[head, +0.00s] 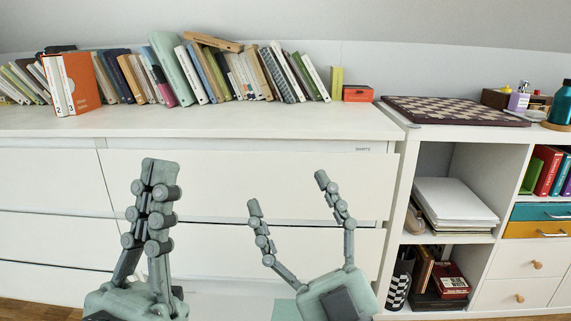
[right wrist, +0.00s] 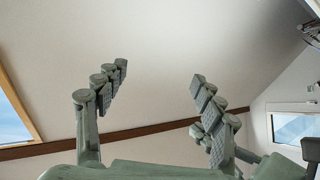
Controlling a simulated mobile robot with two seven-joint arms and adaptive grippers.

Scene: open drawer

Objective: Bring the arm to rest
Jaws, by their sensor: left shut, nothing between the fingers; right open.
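My left gripper (head: 160,172) stands upright at the lower left of the head view, fingers together and empty, in front of the white dresser (head: 60,180). My right gripper (head: 286,190) is to its right, also pointing up, with its fingers spread wide and nothing between them. The right gripper's fingers (right wrist: 159,72) also show in the right wrist view, apart and empty against the sloped ceiling. In the head view both grippers overlap the drawer fronts; I cannot tell whether either touches them. The upper right drawer (head: 260,180) sits behind the right gripper.
A row of books (head: 230,75) lines the dresser top. A chessboard (head: 455,111) lies on the white shelf unit (head: 403,215) at the right, which holds papers (head: 455,200), books and small drawers. The front part of the dresser top is clear.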

